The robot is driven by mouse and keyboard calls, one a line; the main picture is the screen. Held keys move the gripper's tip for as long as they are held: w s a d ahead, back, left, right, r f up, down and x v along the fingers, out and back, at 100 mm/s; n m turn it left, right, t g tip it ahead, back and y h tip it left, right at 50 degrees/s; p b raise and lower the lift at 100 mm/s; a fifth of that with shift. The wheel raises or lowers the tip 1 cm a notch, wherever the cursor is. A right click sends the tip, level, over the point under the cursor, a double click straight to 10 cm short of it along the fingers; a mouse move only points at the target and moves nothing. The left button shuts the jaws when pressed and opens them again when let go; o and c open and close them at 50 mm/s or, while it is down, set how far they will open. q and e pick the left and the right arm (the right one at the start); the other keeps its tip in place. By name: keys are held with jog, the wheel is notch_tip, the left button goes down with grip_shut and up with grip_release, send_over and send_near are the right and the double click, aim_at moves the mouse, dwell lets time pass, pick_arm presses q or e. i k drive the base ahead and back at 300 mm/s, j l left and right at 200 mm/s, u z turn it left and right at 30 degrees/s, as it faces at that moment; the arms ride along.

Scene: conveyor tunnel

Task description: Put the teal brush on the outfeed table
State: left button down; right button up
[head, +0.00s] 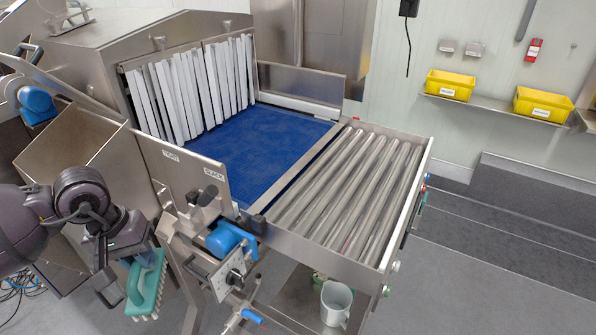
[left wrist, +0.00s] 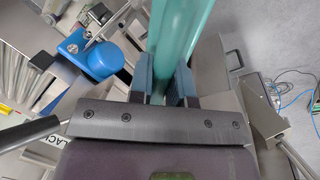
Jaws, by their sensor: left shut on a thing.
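The teal brush (head: 148,284) hangs at the lower left of the head view, its pale bristles facing down and right. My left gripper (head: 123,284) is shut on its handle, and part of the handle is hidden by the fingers. In the left wrist view the teal handle (left wrist: 178,35) runs up between the two dark fingers (left wrist: 162,82). The brush is in front of and below the conveyor's near side. The outfeed table (head: 345,195), a bed of steel rollers in a metal frame, is to the right and bare. My right gripper is not in view.
A blue belt (head: 270,150) leads from white strip curtains (head: 195,85) to the rollers. A steel plate (head: 185,172), a lever and a blue motor (head: 226,238) stand between brush and rollers. A pale mug (head: 336,303) is on a lower shelf. Yellow bins (head: 450,84) are on the wall.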

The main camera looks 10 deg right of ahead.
aim_at(333, 211)
jog(key=l+u, duration=0.1)
jog(key=l, duration=0.4)
jog(key=k+l+u, duration=0.15)
jog(key=l, duration=0.3)
jog(key=l+u, duration=0.1)
jog(key=l, duration=0.35)
jog(key=k, duration=0.05)
